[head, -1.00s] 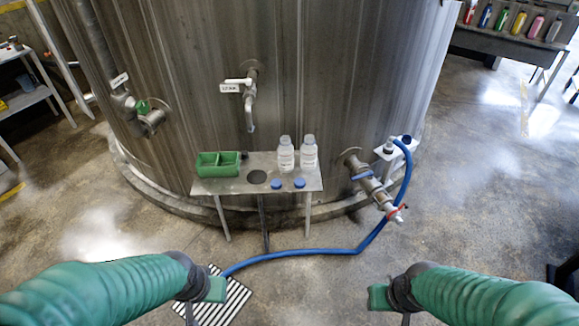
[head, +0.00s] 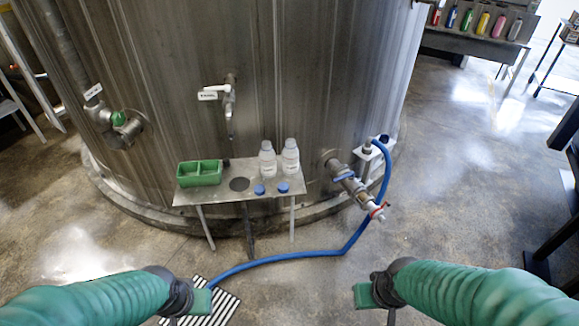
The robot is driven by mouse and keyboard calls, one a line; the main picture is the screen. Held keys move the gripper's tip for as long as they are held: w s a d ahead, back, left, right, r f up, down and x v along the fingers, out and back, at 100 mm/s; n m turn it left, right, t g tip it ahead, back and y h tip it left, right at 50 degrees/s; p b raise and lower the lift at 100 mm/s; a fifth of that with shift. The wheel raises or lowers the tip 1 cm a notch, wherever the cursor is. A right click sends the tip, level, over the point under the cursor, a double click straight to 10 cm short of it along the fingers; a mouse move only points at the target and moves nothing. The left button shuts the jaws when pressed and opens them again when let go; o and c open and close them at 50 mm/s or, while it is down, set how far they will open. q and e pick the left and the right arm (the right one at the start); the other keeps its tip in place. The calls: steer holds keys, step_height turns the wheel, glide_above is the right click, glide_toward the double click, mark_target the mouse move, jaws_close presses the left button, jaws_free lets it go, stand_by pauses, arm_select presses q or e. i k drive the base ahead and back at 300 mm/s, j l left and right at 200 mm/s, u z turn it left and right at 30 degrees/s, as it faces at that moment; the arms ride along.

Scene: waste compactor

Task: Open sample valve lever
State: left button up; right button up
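The sample valve lever (head: 210,95) is a white handle with a label on a small tap on the steel tank (head: 290,90), above a small metal shelf (head: 218,193). The tap's spout points down over the shelf. My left gripper (head: 198,302) is at the bottom left, well short of the shelf. My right gripper (head: 366,296) is at the bottom right, over the floor. Neither gripper touches anything that I can see. Their fingers are too unclear to tell open from shut.
The shelf holds a green divided tray (head: 200,180), two clear bottles (head: 268,160) and two blue caps (head: 260,189). A blue hose (head: 295,254) crosses the floor to a lower valve (head: 350,185) at the right. A green-handled valve (head: 119,119) is on the left. Open floor lies in front.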

mark_target(227, 88)
steer(key=i+j, duration=0.2)
steer(key=i, duration=0.4)
steer(key=i+j+u, duration=0.1)
steer(key=i+j, duration=0.15)
steer(key=i, duration=0.35)
steer(key=i+j, duration=0.2)
steer(key=i, duration=0.4)
steer(key=u, duration=0.05)
